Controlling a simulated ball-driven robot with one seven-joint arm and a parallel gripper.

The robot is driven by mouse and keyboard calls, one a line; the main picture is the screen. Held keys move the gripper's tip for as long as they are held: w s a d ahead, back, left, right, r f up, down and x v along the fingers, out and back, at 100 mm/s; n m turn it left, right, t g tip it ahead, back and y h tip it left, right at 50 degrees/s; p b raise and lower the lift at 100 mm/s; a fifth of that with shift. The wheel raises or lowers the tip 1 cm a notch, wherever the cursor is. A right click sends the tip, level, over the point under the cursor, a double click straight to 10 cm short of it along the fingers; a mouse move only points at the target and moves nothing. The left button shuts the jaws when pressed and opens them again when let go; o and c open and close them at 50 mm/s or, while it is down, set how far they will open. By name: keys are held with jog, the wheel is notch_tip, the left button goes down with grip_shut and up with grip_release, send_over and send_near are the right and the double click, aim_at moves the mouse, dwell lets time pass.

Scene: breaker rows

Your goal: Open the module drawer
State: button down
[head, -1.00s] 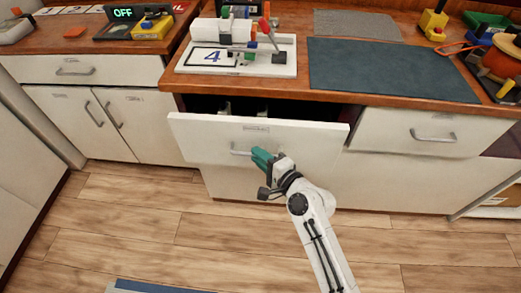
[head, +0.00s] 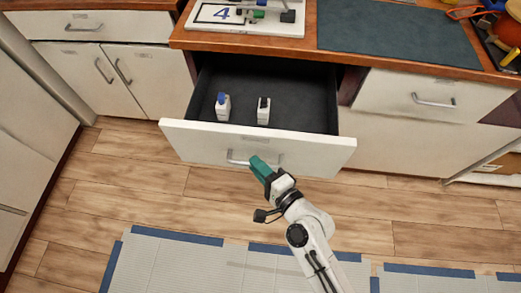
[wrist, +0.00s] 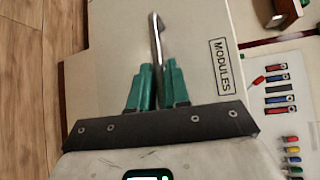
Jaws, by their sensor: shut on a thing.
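The module drawer (head: 200,140) is pulled well out from under the wooden counter, and its dark inside shows. Its white front carries a metal bar handle (head: 237,159). My gripper (head: 258,165) is at the handle with its green fingers shut on it. In the wrist view the fingers (wrist: 155,88) close on the handle (wrist: 157,42), next to a "MODULES" label (wrist: 222,65). Inside the drawer stand a white module with a blue top (head: 222,107) and a white module with a dark top (head: 263,111). The fingers hide part of the handle.
Closed drawers flank the open one, at left (head: 70,29) and right (head: 420,90). Wooden floor and a pale, blue-edged mat (head: 190,268) lie in front.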

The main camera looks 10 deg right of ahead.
jog(key=shift+s+a, duration=0.15)
jog(key=shift+s, duration=0.35)
jog(key=shift+s+a, duration=0.15)
jog(key=shift+s, duration=0.35)
jog(key=c, duration=1.2)
grip_release()
jog(key=shift+o, duration=0.2)
jog(key=shift+s, duration=0.1)
jog(key=b+v, duration=0.2)
jog(key=v, duration=0.8)
jog(key=shift+s, duration=0.3)
jog(key=shift+d, duration=0.15)
